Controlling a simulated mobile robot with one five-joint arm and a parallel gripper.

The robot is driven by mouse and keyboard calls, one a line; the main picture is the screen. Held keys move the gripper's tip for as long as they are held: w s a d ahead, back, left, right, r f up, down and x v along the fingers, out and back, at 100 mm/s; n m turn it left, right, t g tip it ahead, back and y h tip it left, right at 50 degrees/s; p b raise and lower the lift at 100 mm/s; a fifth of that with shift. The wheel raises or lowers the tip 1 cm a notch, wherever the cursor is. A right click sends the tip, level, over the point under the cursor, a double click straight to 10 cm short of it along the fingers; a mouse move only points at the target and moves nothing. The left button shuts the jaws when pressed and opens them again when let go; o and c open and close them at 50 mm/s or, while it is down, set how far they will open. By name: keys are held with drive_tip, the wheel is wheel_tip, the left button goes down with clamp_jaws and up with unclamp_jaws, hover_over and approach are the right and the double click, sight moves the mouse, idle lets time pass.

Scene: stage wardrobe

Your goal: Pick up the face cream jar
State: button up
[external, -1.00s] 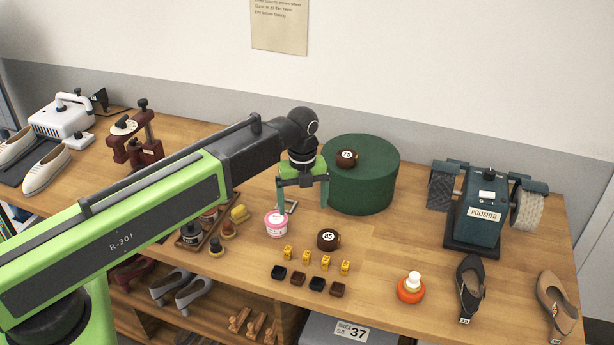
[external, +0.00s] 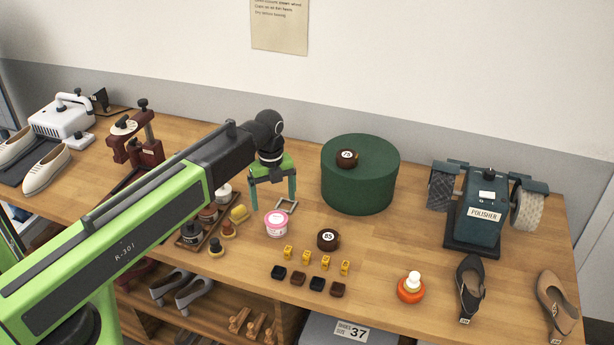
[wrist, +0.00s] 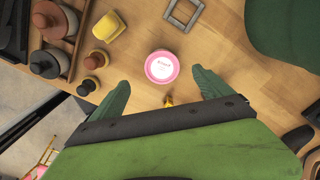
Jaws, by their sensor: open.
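In the wrist view the pink jar (wrist: 162,66) shows from above, just beyond and between my fingertips. My gripper (external: 272,200) is open and empty, with its green fingers pointing down above and behind the jar in the external view. In the wrist view my gripper (wrist: 163,82) has its two fingers spread wide, apart from the jar.
A square metal frame (external: 287,205) lies behind the jar. A brown tin marked 85 (external: 328,239) stands to its right. A yellow block (external: 239,213) and a tray of dark-capped bottles are to its left. A large green round box (external: 358,185) stands behind right.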

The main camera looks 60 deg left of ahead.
sight(276, 218)
wheel_tip(276, 218, down, 9)
drive_tip(key=b, duration=0.7)
drive_tip(key=shift+w+d, duration=0.15)
drive_tip(key=shift+r, duration=0.2)
drive_tip(key=shift+c, duration=0.4)
drive_tip(key=c, duration=1.5)
drive_tip(key=shift+c, duration=0.2)
